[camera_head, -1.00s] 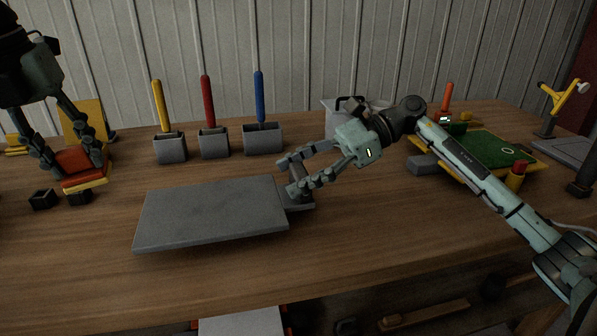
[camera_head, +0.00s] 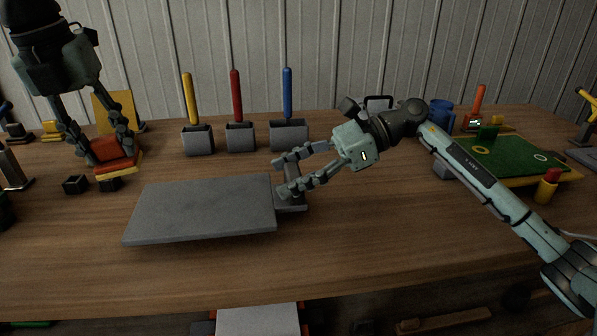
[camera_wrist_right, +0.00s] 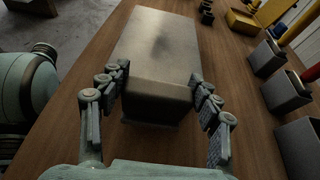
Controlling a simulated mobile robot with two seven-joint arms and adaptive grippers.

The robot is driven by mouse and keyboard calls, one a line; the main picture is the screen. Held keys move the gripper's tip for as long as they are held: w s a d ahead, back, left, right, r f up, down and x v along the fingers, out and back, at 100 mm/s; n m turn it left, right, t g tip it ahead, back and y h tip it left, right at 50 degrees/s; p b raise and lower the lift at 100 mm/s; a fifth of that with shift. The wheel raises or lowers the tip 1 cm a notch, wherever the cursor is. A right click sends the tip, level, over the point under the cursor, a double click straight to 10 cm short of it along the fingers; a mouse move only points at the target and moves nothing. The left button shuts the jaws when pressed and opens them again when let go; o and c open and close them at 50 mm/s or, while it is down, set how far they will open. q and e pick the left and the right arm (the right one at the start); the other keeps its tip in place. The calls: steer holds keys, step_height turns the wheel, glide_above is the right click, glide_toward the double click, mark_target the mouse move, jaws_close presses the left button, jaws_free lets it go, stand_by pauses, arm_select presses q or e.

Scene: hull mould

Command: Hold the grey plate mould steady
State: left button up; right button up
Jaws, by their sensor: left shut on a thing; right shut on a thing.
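The grey plate mould (camera_head: 200,208) is a flat slab over the front middle of the bench, roughly level. A grey block (camera_head: 290,195) at its right end sits between the fingers of my right gripper (camera_head: 283,177). The wrist view shows that block (camera_wrist_right: 158,98) between both fingers (camera_wrist_right: 155,95), with the slab (camera_wrist_right: 165,45) reaching away beyond it. I cannot tell whether the slab touches the bench. My left gripper (camera_head: 110,150), at the far left, is shut on a red block with a yellow base (camera_head: 118,161), clear of the mould.
Three grey bins (camera_head: 240,137) with yellow, red and blue sticks stand behind the mould. Small black blocks (camera_head: 75,184) lie left of it. A green board (camera_head: 500,155) and a red-topped yellow cylinder (camera_head: 547,186) are at the right. The bench front (camera_head: 350,255) is bare.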

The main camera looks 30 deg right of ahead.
glide_toward(218, 201)
steer(key=shift+w+a+r, duration=0.15)
steer(key=shift+w+a, duration=0.1)
steer(key=shift+a, duration=0.55)
steer(key=shift+w+a+r, duration=0.15)
steer(key=shift+w+a, duration=0.1)
steer(key=shift+a, duration=0.55)
steer(key=shift+w+a+r, duration=0.15)
steer(key=shift+w+a, duration=0.1)
steer(key=shift+a, duration=0.55)
steer(key=shift+f, duration=0.15)
steer(key=shift+w+a+f, duration=0.1)
steer(key=shift+a+f, duration=0.25)
steer(key=shift+f, duration=0.4)
steer(key=shift+w+a+f, duration=0.1)
steer(key=shift+a+f, duration=0.3)
steer(key=shift+f, duration=0.55)
steer(key=o, duration=1.6)
steer(key=shift+c, duration=0.2)
steer(key=shift+c, duration=0.2)
